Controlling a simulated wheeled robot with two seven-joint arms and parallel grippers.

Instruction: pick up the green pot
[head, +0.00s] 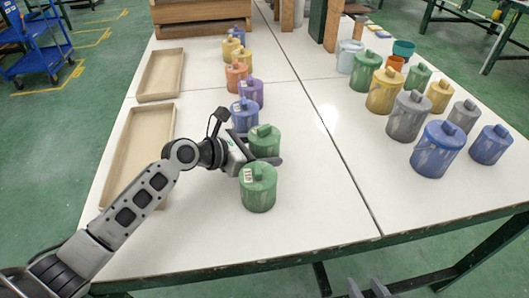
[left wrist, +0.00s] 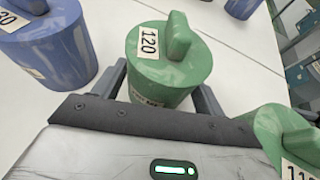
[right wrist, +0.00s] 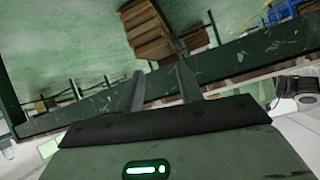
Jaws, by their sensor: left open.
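A green pot (head: 264,139) with a lid knob stands on the white table, behind a second green pot (head: 257,188). My left gripper (head: 262,152) is open at the far green pot, with its near finger passing between the two pots. In the left wrist view the pot labelled 120 (left wrist: 165,62) stands between the open fingers (left wrist: 160,85), with no clear grip on it. The second green pot (left wrist: 280,135) is at the lower right there, partly cut off. My right gripper (right wrist: 162,88) has its fingers apart and empty; its tips show at the head view's bottom edge (head: 368,290).
A blue pot (head: 244,114) stands just behind the far green pot, with purple, orange and yellow pots beyond. Two shallow trays (head: 172,118) (head: 180,70) lie at the left. Several more pots, including a large blue one (head: 437,150), stand at the right. The table's middle is clear.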

